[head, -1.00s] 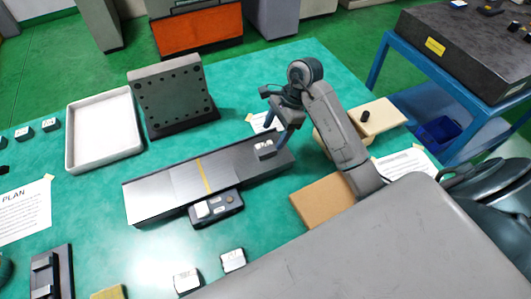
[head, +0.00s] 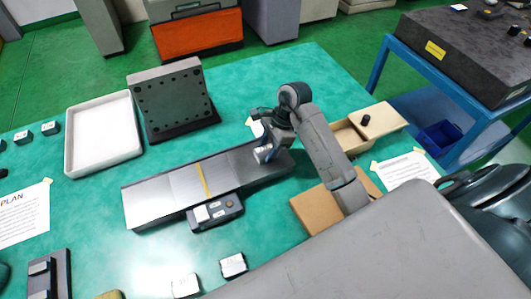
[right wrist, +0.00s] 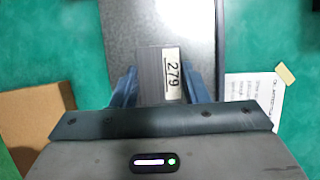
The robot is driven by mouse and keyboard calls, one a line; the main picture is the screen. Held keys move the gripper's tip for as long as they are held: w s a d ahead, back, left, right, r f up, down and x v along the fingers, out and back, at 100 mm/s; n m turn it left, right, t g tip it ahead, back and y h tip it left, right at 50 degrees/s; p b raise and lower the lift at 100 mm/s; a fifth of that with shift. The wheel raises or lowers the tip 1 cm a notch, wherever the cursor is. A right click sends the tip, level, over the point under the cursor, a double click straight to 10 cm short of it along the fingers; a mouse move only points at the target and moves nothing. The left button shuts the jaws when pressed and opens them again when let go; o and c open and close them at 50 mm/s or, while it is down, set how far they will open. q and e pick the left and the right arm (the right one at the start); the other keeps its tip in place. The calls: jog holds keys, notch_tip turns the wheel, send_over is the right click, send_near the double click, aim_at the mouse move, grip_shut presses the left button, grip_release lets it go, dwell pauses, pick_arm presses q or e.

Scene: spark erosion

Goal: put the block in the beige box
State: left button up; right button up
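A small grey block (head: 262,154) with a white label is at the right end of the long steel slab. In the right wrist view the block (right wrist: 160,75) shows the number 279. My right gripper (right wrist: 162,85) has a blue finger against each side of it; in the head view the gripper (head: 268,148) points down onto the slab and partly hides the block. The beige box (head: 348,137) stands to the right behind my right arm, which hides part of it. Its beige lid (head: 388,119) with a black knob sits aside to the right, leaving an opening visible. My left gripper is not in view.
The steel slab (head: 165,190) has a yellow stripe and a small control box (head: 215,212) in front. A white tray (head: 75,150) and a drilled angle plate (head: 172,100) stand at the left. A brown board (head: 310,210) lies under my right arm. Two labelled blocks lie at the front.

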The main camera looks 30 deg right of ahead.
aim_at(260, 153)
grip_shut()
jog(key=shift+w+r, duration=0.1)
jog(key=shift+r, duration=0.1)
jog(key=shift+r+b, duration=0.65)
notch_tip(260, 153, up, 2)
jog(key=shift+a+r+p, duration=0.1)
jog(key=shift+r+p, duration=0.15)
jog(key=shift+p, duration=0.85)
jog(key=s+a+p, duration=0.6)
jog(key=s+a, duration=0.4)
jog(key=s, duration=0.2)
jog(key=shift+s+r, duration=0.2)
jog(key=shift+r, duration=0.25)
